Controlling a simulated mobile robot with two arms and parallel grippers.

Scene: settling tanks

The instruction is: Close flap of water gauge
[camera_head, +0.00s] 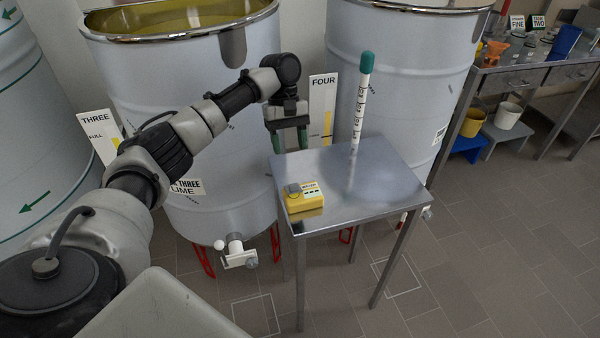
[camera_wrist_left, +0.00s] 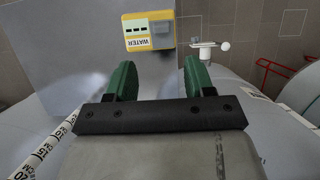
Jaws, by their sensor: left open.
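The water gauge is a small yellow box (camera_head: 304,203) at the front left of the steel table. Its white label reads WATER in the left wrist view (camera_wrist_left: 136,43). A grey part, apparently the flap (camera_head: 292,190), is at the box's left end; it also shows in the wrist view (camera_wrist_left: 162,31). I cannot tell how far it is open. My left gripper (camera_head: 290,141) is open and empty, with green fingers pointing down beyond the table's back left edge, above and apart from the gauge. The gauge lies ahead of the fingers in the wrist view. My right gripper is not in view.
The steel table (camera_head: 370,180) is mostly clear. A tall marked white tube with a green top (camera_head: 361,105) stands near its back. Large tanks stand behind, with a white valve (camera_head: 237,252) low on one. A bench (camera_head: 530,75) with containers is at far right.

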